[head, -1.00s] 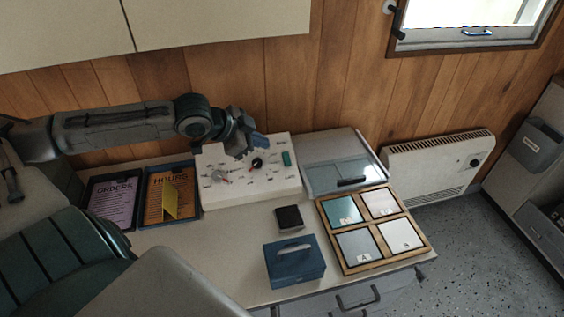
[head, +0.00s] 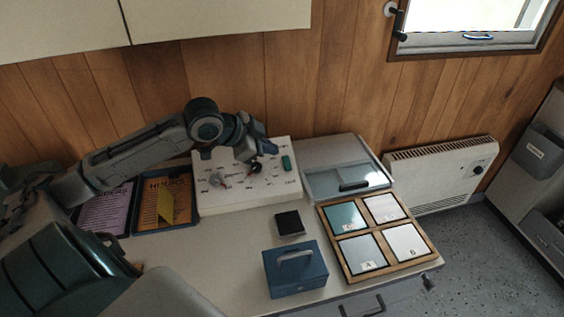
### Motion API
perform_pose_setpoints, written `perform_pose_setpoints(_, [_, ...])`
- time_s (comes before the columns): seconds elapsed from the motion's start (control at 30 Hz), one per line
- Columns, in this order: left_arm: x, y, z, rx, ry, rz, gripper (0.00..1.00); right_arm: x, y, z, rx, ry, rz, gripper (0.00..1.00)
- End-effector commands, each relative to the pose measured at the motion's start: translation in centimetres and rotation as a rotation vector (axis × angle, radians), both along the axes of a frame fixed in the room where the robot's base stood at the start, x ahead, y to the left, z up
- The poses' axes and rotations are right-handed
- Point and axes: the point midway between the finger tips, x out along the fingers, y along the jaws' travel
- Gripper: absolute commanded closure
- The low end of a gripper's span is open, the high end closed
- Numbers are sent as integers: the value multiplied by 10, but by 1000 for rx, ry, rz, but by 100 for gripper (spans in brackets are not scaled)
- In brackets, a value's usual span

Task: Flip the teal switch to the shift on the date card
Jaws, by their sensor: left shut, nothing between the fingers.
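The white switch panel (head: 240,199) stands on the counter against the wood wall. A teal piece (head: 287,162), which looks like the teal switch, is at its right back; its setting is too small to read. A black knob (head: 256,169) and a red-and-grey switch (head: 219,181) are also on the panel. My left gripper (head: 252,158) is shut and empty, low over the panel by the black knob, left of the teal piece. I cannot tell whether it touches the knob. I cannot make out which thing is the date card. My right gripper is not in view.
A blue box (head: 296,277), a black pad (head: 289,223), a wooden frame of tiles (head: 340,262) and a grey clear-lidded case (head: 322,183) occupy the right.

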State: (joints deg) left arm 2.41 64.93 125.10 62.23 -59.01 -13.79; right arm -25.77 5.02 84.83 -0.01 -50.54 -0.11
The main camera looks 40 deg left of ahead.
Motion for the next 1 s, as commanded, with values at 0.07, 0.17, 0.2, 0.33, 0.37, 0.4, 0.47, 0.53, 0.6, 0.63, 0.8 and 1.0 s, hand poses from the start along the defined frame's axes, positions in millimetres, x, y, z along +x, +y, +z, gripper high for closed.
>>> perform_pose_setpoints(0.07, [4,-3,-3,-6,-1,-2,100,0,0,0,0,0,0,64])
perform_pose_setpoints(0.17, [9,-5,-8,-6,-1,-2,100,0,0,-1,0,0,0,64])
perform_pose_setpoints(0.2, [11,-6,-10,-6,-2,-1,100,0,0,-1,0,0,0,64])
perform_pose_setpoints(0.33, [19,-10,-18,-7,0,-2,100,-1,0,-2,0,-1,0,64])
perform_pose_setpoints(0.37, [20,-11,-20,-5,1,-2,100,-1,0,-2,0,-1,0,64])
perform_pose_setpoints(0.4, [23,-12,-22,-6,0,-2,100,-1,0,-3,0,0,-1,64])
perform_pose_setpoints(0.47, [28,-13,-27,-6,0,-1,100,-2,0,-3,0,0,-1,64])
perform_pose_setpoints(0.53, [33,-16,-31,-7,1,-1,100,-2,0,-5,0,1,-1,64])
perform_pose_setpoints(0.6, [37,-18,-36,-5,2,-1,100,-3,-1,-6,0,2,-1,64])
perform_pose_setpoints(0.63, [39,-19,-39,-5,4,-1,100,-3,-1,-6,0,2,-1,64])
perform_pose_setpoints(0.8, [42,-11,-64,-1,5,-2,100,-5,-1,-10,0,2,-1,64])
perform_pose_setpoints(1.0, [44,-8,-75,0,4,-3,100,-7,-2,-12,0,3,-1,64])
